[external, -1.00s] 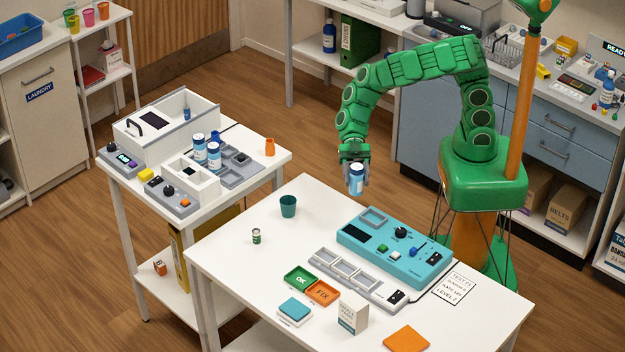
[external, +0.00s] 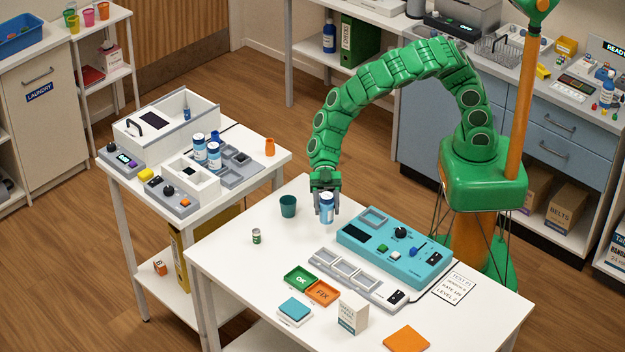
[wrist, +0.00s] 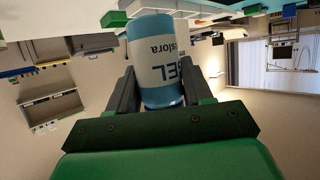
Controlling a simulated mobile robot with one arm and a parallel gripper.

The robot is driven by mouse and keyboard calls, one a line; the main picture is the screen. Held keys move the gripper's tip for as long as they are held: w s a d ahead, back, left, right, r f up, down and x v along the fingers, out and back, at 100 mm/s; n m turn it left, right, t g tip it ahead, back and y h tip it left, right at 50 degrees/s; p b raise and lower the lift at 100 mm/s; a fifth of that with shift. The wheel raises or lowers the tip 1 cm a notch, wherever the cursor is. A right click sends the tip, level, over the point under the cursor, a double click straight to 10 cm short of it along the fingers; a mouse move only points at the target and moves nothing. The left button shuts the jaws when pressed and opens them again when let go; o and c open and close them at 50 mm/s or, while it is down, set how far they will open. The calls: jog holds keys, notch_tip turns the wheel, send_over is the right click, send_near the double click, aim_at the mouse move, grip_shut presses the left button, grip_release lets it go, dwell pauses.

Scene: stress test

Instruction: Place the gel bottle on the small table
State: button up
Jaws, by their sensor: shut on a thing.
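My gripper (external: 326,192) is shut on the gel bottle (external: 327,210), a white and blue bottle. It hangs over the back part of the white front table (external: 235,275), between the teal cup and the turquoise device; I cannot tell the exact gap below it. In the wrist view the gel bottle (wrist: 158,62) sits between the two dark fingers, with part of its label readable. A smaller white table (external: 272,163) stands to the left, with two similar blue and white bottles (external: 207,152) on it.
A teal cup (external: 288,206) stands left of the held bottle, with a small can (external: 256,236) nearer the front. The turquoise device (external: 395,248) is to the right. The left table is crowded with devices and an orange cup (external: 270,147). The front table's left part is mostly clear.

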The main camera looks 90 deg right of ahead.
jog(key=shift+w+a+f, duration=0.35)
jog(key=shift+w+f, duration=0.25)
jog(key=shift+f, duration=0.25)
jog(key=shift+w+a+f, duration=0.35)
jog(key=shift+w+f, duration=0.2)
jog(key=shift+f, duration=1.7)
jog(key=shift+f, duration=0.1)
jog(key=o, duration=1.1)
jog(key=v, duration=1.1)
jog(key=shift+d, duration=0.2)
jog(key=shift+d+r, duration=0.3)
jog(key=shift+r, duration=0.05)
jog(key=c, duration=0.3)
